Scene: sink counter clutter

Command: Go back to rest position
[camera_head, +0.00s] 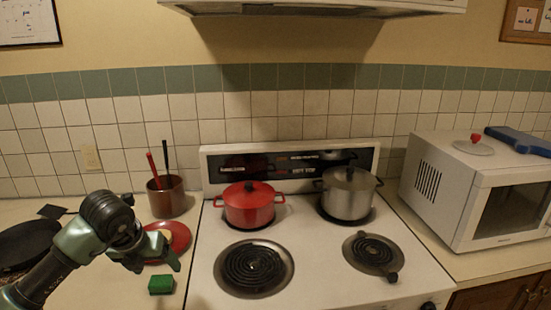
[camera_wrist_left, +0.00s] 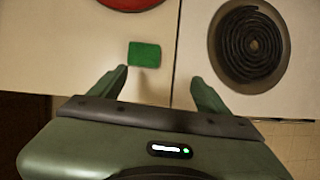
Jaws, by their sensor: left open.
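My left gripper (camera_head: 158,266) hangs above the counter left of the stove, beside a green sponge (camera_head: 161,284). In the left wrist view my left gripper (camera_wrist_left: 161,86) has its two fingers spread wide, with nothing held between them. The green sponge also shows in the left wrist view (camera_wrist_left: 144,54), lying on the counter just beyond the left finger. My right gripper is in neither view.
A red plate (camera_head: 178,236) lies behind my gripper, near a brown pot with utensils (camera_head: 167,197). A dark pan (camera_head: 28,240) is at the far left. The stove (camera_head: 310,270) holds a red pot (camera_head: 249,207) and a steel pot (camera_head: 348,196). A microwave (camera_head: 460,185) stands right.

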